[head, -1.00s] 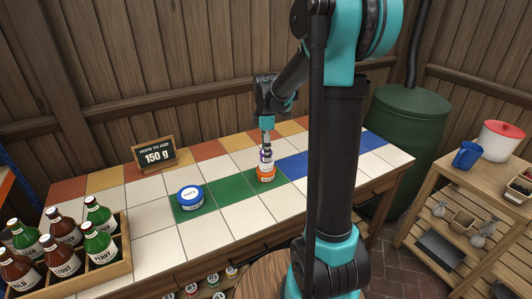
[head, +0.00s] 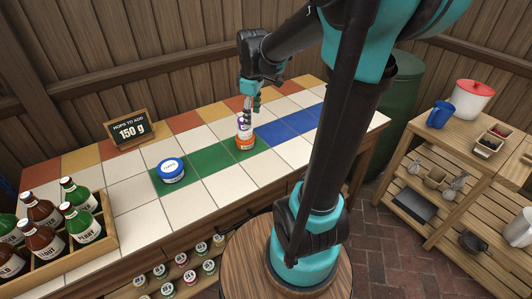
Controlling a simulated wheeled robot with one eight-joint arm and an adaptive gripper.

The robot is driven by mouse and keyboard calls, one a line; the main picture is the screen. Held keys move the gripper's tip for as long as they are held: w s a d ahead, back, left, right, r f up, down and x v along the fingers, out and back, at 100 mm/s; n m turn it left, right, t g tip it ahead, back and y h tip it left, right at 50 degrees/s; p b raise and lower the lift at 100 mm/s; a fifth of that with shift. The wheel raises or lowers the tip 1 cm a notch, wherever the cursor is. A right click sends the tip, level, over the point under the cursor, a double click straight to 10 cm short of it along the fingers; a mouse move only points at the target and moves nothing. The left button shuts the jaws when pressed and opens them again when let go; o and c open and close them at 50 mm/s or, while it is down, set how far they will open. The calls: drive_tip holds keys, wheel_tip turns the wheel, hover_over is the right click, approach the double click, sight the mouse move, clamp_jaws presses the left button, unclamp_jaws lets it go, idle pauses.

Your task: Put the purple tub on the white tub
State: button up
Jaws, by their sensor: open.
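A small stack stands upright on the green tiles of the counter. Its bottom is an orange tub (head: 245,145), with a white tub (head: 244,134) above it. The purple tub (head: 243,123) is at the top, resting on the white tub. My gripper (head: 251,111) is open, pointing down just above the top of the stack. Its fingers are small here, and I cannot tell whether they still touch the purple tub.
A blue tub (head: 171,170) stands left of the stack on the green tiles. A crate (head: 72,254) of bottles is at the front left, and a sign (head: 127,132) stands behind. White and blue tiles right of the stack are clear.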

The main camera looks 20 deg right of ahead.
drive_tip(key=s+f+m+t, duration=0.1)
drive_tip(key=s+f+m, duration=0.2)
drive_tip(key=s+f, duration=0.1)
drive_tip(key=s+d+f+m+t, duration=0.1)
drive_tip(key=s+f+m, duration=0.2)
drive_tip(key=s, duration=0.3)
drive_tip(key=s+d+f+m, duration=0.1)
drive_tip(key=s+f+m, duration=0.3)
drive_tip(key=s+m, duration=0.1)
drive_tip(key=shift+s+d+f+t, duration=0.1)
drive_tip(key=shift+s+f+t, duration=0.05)
drive_tip(key=shift+f+t, duration=0.25)
